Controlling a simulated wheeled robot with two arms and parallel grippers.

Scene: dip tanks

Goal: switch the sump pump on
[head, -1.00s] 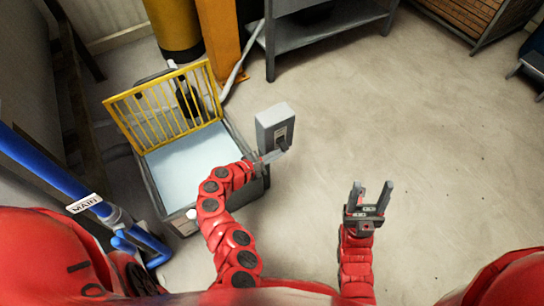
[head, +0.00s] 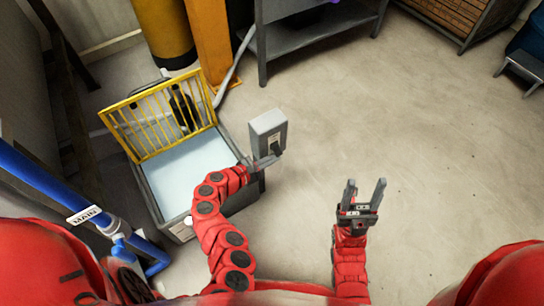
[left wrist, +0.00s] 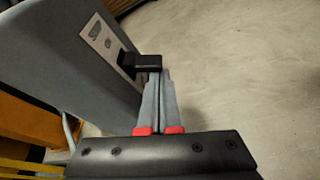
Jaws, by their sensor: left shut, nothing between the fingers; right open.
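A grey switch box (head: 267,131) stands at the right edge of the sump (head: 251,192). On its face is a pale label plate and a black lever (head: 277,149). In the left wrist view the box (left wrist: 62,45) fills the upper left and the lever (left wrist: 140,64) sticks out from its plate. My left gripper (head: 272,160) is shut and empty, its fingertips right at the lever; I cannot tell whether they touch. The fingers also show in the left wrist view (left wrist: 158,82). My right gripper (head: 361,188) is open and empty above the floor.
The sump holds pale water (head: 190,172); its yellow grating (head: 155,118) stands raised, with a dark pump (head: 184,108) behind it. A blue pipe (head: 45,183) runs at left. A grey bench (head: 310,38) stands at the back.

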